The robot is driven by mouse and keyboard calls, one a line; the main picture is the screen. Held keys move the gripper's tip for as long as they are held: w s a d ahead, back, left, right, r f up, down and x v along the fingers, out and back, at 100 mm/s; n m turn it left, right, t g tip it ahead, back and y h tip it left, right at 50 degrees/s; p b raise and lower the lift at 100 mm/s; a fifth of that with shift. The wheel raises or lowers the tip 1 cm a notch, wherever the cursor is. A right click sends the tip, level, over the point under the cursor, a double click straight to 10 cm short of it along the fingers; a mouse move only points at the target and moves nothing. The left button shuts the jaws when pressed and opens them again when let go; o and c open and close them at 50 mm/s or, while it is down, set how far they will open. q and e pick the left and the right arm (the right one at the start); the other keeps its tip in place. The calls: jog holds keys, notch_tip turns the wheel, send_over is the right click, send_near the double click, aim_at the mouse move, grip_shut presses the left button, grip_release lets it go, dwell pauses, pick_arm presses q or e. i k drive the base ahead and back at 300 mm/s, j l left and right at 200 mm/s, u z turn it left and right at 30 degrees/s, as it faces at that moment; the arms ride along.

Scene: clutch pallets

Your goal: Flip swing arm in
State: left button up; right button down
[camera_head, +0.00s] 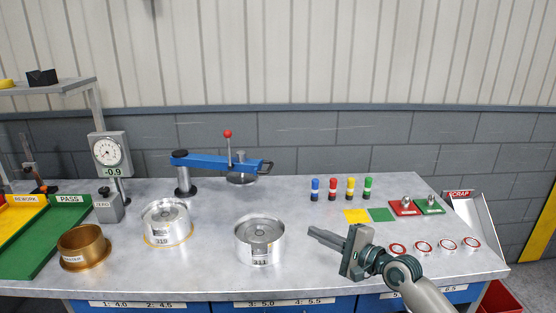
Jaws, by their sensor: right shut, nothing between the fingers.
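The blue swing arm (210,161) stands at the back middle of the table. My left gripper is out of view.
Two metal clutch drums, 319 (166,229) and 311 (259,246), and a brass ring (83,250) stand at the front left. A dial gauge (108,150) stands behind them. Several coloured markers (350,188) and red-rimmed discs (423,247) are at right. The table around the swing arm's front is clear.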

aim_at(181, 158)
jog(key=i, duration=1.3)
